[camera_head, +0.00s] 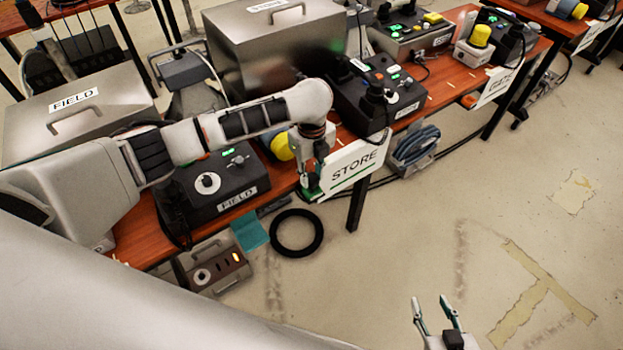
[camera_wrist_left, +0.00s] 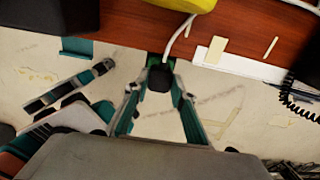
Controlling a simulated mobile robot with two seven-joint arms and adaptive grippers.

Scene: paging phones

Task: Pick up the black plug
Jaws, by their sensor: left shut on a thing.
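The black plug (camera_wrist_left: 160,76) is between the fingertips of my left gripper (camera_wrist_left: 160,84) in the left wrist view, at the front edge of the table. A white cable runs from it up to a yellow thing (camera_wrist_left: 186,4). My left gripper is shut on the plug. My right gripper (camera_head: 436,314) is open and empty over the floor at the bottom of the head view.
A FIELD console (camera_head: 222,180) stands on the table (camera_head: 283,186) left of my left gripper. Another black console (camera_head: 378,90) stands behind it. The right-hand floor is mostly clear.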

